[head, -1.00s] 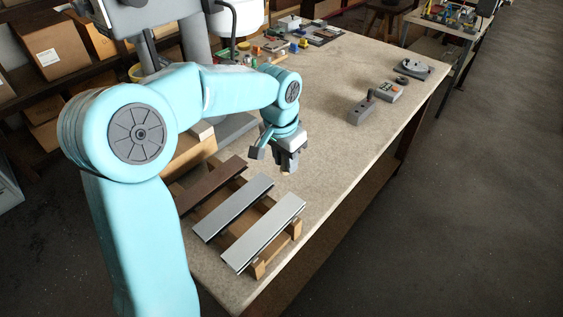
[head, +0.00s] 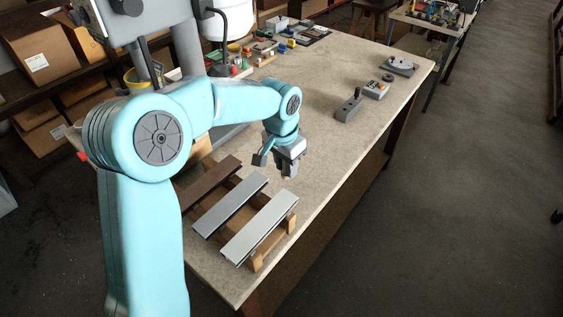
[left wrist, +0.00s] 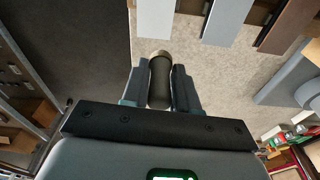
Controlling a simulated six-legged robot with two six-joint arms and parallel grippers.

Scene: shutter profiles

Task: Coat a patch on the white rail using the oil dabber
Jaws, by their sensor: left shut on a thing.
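The white rail (head: 259,228) is the rightmost of three parallel profiles in the head view, lying on wooden supports. In the left wrist view the end of the white rail (left wrist: 155,18) shows at the top. My left gripper (head: 289,172) is shut on the oil dabber, seen in the left wrist view as a dark cylinder (left wrist: 159,82) with a tan tip. The gripper points down, just beyond the far ends of the rails. The dabber's tip appears apart from the white rail. My right gripper is not in view.
A grey rail (head: 230,204) and a brown rail (head: 210,181) lie left of the white one. A grey block with a black knob (head: 349,108) and small devices stand along the right table edge. The middle of the worktable (head: 330,70) is clear.

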